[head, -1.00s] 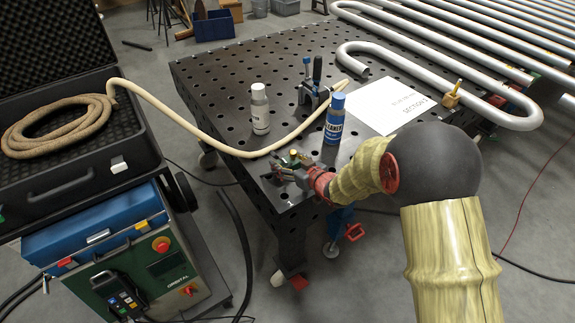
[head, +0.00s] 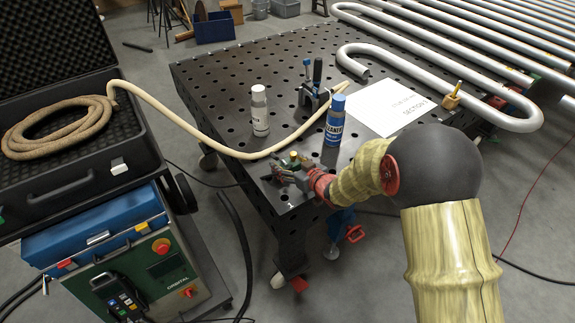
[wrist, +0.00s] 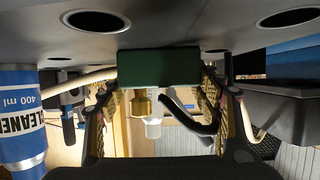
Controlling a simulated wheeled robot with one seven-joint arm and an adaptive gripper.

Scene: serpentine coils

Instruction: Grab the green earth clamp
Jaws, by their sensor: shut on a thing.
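The green earth clamp (wrist: 158,68) shows in the wrist view as a dark green block between my fingers, with a brass fitting (wrist: 142,103) and a black curved piece beside it. My gripper (wrist: 160,85) is shut on the clamp, with a finger on each side. In the head view my gripper (head: 288,172) is at the near corner of the table, and the clamp (head: 296,158) shows as a small green and brass shape there, partly hidden by the fingers. I cannot tell whether it touches the table.
The perforated table (head: 215,85) bears a blue cleaner can (head: 334,122), a white-grey bottle (head: 260,112), a toggle clamp (head: 316,85) and a paper sheet (head: 385,106). A beige hose (head: 190,118) crosses from the open case (head: 130,145). Bent pipes (head: 440,55) lie at the back right.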

